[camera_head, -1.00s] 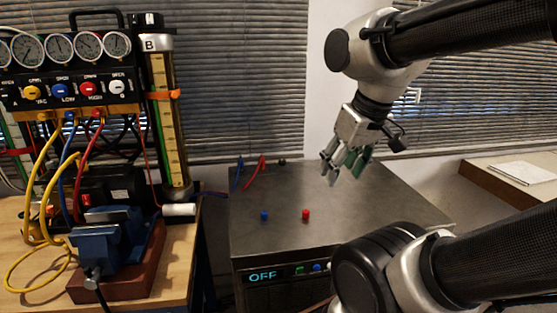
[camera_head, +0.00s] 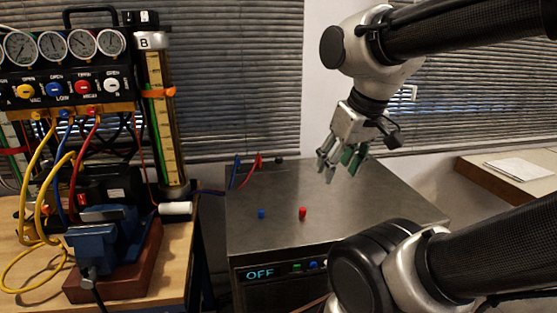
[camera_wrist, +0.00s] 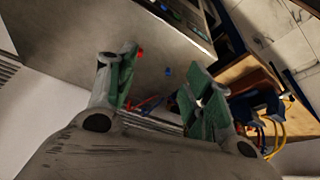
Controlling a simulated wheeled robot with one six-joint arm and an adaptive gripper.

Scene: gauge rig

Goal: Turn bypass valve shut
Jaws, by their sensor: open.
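The gauge manifold (camera_head: 70,110) stands at the left with a row of knobs below its gauges: yellow (camera_head: 25,91), blue (camera_head: 55,88), red (camera_head: 83,87) and white (camera_head: 112,85). Their "OPEN" labels are partly legible. I cannot tell for certain which knob is the bypass valve. My gripper (camera_head: 341,165) is open and empty, hanging above the back of the grey metal cabinet, well to the right of the manifold. In the wrist view my gripper (camera_wrist: 160,80) has its green-lined fingers spread with nothing between them. The knobs are not discernible there.
A blue vise (camera_head: 100,242) stands on the wooden bench in front of the manifold, near yellow hoses (camera_head: 45,190). A sight-glass column (camera_head: 164,115) marked B stands beside the manifold. The cabinet (camera_head: 300,240) shows "OFF" and carries small blue (camera_head: 261,214) and red (camera_head: 302,212) pieces.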

